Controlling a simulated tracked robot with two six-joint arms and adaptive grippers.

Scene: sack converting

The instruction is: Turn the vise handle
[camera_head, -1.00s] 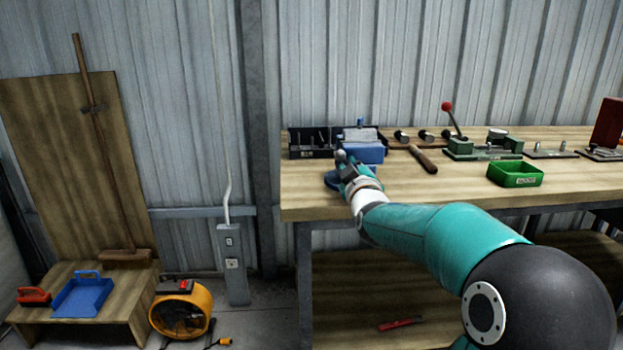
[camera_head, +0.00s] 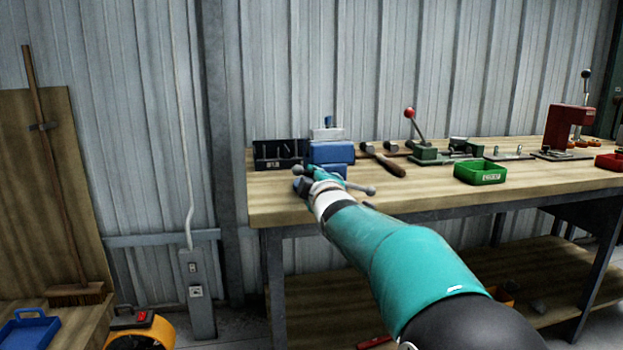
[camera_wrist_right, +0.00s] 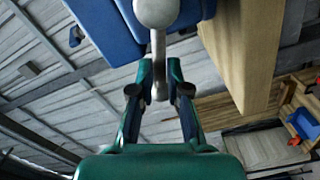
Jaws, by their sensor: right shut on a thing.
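The blue vise (camera_head: 330,153) sits at the left front part of the workbench, and its blue body also shows at the top of the wrist view (camera_wrist_right: 98,28). My right gripper (camera_head: 318,181) is in front of the vise, shut on the grey vise handle (camera_head: 361,188). In the head view a ball end of the handle sticks out to the right of the gripper. In the wrist view the handle (camera_wrist_right: 158,52) runs between the fingers (camera_wrist_right: 157,80), with a large round knob at the top. The gripper hides part of the handle in the head view. My left gripper is not in view.
A black bin (camera_head: 278,154) stands left of the vise on the workbench (camera_head: 420,193). The bench front between vise and tray is clear.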

